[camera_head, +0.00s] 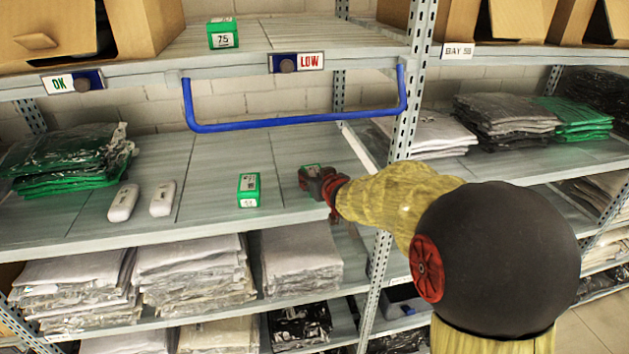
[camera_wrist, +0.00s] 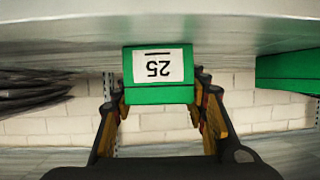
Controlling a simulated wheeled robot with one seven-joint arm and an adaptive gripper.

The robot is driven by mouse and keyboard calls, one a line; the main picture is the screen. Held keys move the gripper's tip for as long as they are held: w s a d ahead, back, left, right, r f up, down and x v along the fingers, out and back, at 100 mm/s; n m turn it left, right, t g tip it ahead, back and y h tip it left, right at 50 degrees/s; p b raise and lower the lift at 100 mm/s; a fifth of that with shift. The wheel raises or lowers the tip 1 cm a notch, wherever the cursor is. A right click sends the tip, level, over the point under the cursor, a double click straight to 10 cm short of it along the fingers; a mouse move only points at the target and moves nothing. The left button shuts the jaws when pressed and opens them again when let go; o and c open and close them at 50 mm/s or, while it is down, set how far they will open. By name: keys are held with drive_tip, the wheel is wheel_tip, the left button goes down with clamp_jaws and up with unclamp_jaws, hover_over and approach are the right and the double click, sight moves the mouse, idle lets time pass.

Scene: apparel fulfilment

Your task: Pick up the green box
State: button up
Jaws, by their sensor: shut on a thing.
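My gripper (camera_head: 318,183) reaches over the middle shelf from the right. It is shut on a green box (camera_head: 309,168), mostly hidden by the fingers in the head view. In the wrist view this green box (camera_wrist: 160,94) sits between the two fingers (camera_wrist: 161,108), its white label reading 25 upside down. I cannot tell whether it touches the shelf. Another green box (camera_head: 249,190) with a white label stands to the left on the same shelf. A third green box (camera_head: 223,34), labelled 75, stands on the upper shelf.
Two white devices (camera_head: 142,201) and green bagged garments (camera_head: 75,160) lie left on the middle shelf (camera_head: 210,215). A blue rail (camera_head: 290,122) hangs above it. A perforated upright (camera_head: 407,110) stands close to my arm. Folded garments (camera_head: 300,258) fill the lower shelf.

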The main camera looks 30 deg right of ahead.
drive_tip(key=shift+c, duration=1.2)
